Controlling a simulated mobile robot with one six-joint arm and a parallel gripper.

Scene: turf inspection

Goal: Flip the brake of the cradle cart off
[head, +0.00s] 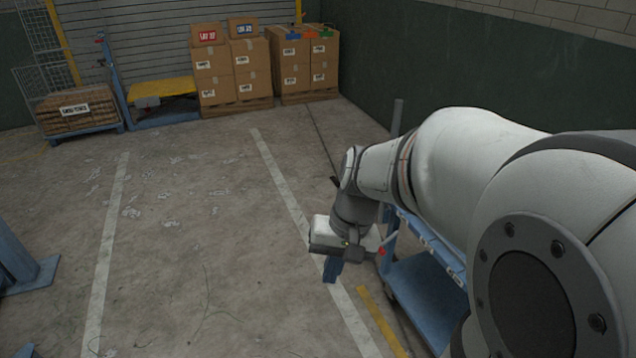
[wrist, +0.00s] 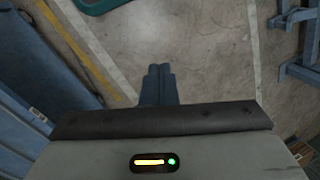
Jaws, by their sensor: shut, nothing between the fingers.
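A blue cart (head: 425,298), which looks like the cradle cart, stands at the right in the head view, largely hidden behind my arm. A small red tip (head: 381,251) shows by the cart's near left side, close to my wrist; it may be the brake lever's end, but its position cannot be read. My gripper (head: 331,272) points down over the floor, left of the cart, its blue fingers shut and empty. In the wrist view the closed fingers (wrist: 160,70) are over bare concrete, with a long blue surface (wrist: 40,55), probably the cart, to their left.
White floor lines (head: 280,185) and a yellow line (head: 381,322) cross the concrete. Stacked cartons (head: 235,75), a yellow-topped blue lift table (head: 160,88) and a crate cart (head: 78,112) stand at the back. A blue stand (head: 20,262) is at the left edge. The middle floor is clear.

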